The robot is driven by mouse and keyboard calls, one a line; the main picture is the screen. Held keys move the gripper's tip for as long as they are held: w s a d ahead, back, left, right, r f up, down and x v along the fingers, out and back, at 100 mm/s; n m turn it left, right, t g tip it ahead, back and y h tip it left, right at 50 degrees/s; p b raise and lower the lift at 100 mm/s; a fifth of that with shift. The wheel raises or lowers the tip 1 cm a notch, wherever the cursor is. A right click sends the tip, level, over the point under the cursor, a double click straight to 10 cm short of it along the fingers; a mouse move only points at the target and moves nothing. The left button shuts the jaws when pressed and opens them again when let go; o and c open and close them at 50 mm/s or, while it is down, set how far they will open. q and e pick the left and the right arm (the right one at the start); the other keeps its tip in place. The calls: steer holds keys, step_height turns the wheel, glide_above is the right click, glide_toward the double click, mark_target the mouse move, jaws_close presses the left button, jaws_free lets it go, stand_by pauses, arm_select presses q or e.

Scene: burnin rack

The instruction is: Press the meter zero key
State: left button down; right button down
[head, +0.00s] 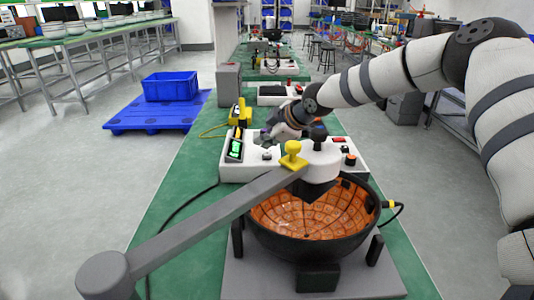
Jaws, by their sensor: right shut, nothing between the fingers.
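A white meter box (232,171) stands on the green bench behind a black bowl. A handheld-looking unit with a lit green display (236,149) is at its left end. My right gripper (270,138) reaches in from the right and is over the back of the box, close to the display and small key. It is shut and empty. Whether its tips touch anything is unclear. My left gripper is not in view.
The black bowl (308,245) with an orange tiled inside stands in front. A grey bar (200,232) with a yellow knob (293,153) crosses above it. Red buttons (350,160) are at the box's right. A blue bin (170,86) sits on a blue pallet left of the bench.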

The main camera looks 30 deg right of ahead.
mark_target(265, 154)
steer(key=shift+f, duration=0.45)
steer(key=shift+f, duration=0.5)
stand_by(0.6)
steer(key=shift+r, duration=0.95)
steer(key=shift+r+p, duration=0.4)
steer(key=shift+r, duration=2.1)
